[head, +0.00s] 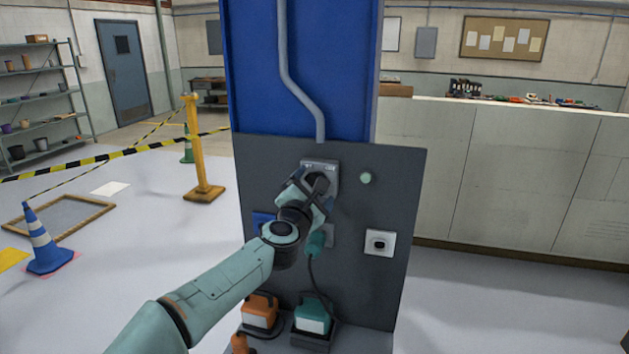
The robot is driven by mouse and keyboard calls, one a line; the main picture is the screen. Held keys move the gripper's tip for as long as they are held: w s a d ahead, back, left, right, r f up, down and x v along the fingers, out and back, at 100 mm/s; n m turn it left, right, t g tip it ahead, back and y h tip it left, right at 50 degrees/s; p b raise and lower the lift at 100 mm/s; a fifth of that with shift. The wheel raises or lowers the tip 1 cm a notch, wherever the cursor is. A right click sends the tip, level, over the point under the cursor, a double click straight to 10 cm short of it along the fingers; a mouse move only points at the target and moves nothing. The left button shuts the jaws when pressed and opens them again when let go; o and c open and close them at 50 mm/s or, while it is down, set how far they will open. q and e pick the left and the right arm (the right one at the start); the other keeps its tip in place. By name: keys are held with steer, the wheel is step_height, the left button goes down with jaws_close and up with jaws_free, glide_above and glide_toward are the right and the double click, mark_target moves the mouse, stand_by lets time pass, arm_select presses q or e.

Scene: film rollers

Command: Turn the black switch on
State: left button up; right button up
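A grey switch box (332,168) is mounted on the dark panel, high and left of centre. A black switch knob (320,182) shows on its front, partly covered by my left gripper (316,190). My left arm comes in from the lower left, and its fingers are at the knob. Whether they touch or grip it, and how far apart they are, I cannot tell. The knob's exact setting is hidden. A pale green round lamp (366,178) is just right of the box. My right gripper is not in view.
A white plate with a black button (379,243) sits lower right on the panel (390,290). A teal plug (316,244) with a hanging cable is below my gripper. Orange (259,312) and teal (312,318) boxes stand at the panel's foot. A blue cone (45,245) is left.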

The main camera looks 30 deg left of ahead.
arm_select(q)
steer(key=shift+x, duration=0.8)
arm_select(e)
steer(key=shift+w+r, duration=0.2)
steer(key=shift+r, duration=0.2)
arm_select(q)
steer(key=shift+s, duration=0.15)
steer(key=c, duration=1.1)
steer(key=shift+o, duration=0.2)
